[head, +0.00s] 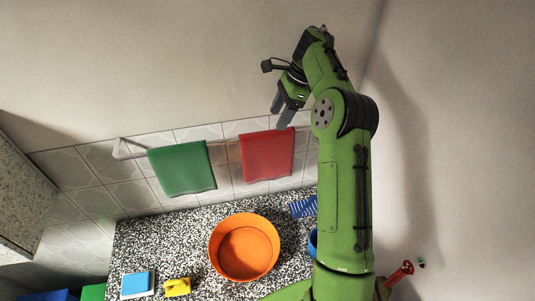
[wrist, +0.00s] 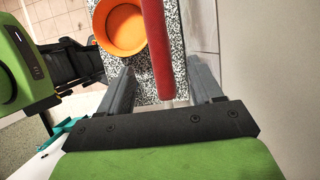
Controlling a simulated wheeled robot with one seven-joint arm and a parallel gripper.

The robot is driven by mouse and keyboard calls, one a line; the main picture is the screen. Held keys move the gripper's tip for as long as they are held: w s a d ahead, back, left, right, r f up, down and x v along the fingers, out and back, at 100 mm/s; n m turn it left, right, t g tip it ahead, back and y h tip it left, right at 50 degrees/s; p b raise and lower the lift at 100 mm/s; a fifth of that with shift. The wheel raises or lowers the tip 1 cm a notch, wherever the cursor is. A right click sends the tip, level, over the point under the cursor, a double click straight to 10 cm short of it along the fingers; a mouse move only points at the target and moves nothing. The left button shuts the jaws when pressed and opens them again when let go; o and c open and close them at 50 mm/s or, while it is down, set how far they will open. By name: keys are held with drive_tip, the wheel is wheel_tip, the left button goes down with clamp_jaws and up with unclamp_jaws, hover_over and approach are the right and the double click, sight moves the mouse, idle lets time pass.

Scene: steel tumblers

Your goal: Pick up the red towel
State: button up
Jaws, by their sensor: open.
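The red towel (head: 267,156) hangs over a wall rail, to the right of a green towel (head: 182,168). My gripper (head: 281,112) is open, at the top edge of the red towel in the head view. In the wrist view the red towel (wrist: 157,48) shows edge-on as a narrow strip, and its near end lies between the two open fingers of my gripper (wrist: 166,88). I cannot tell whether either finger touches the cloth. My arm hides the rail's right part in the head view.
The rail (head: 128,152) runs along the tiled wall above a speckled counter (head: 200,225). An orange bowl (head: 244,247), a blue sponge-like block (head: 138,284), a yellow object (head: 177,287) and a blue rack-like piece (head: 303,207) lie on the counter. The wall is close behind the towels.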

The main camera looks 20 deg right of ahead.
sight(271, 131)
drive_tip(key=b+x, duration=0.1)
drive_tip(key=x, duration=0.8)
drive_tip(key=shift+a+f, duration=0.1)
drive_tip(key=shift+f, duration=0.15)
drive_tip(key=shift+f+b, duration=0.25)
drive_tip(key=shift+b, duration=0.15)
clamp_jaws()
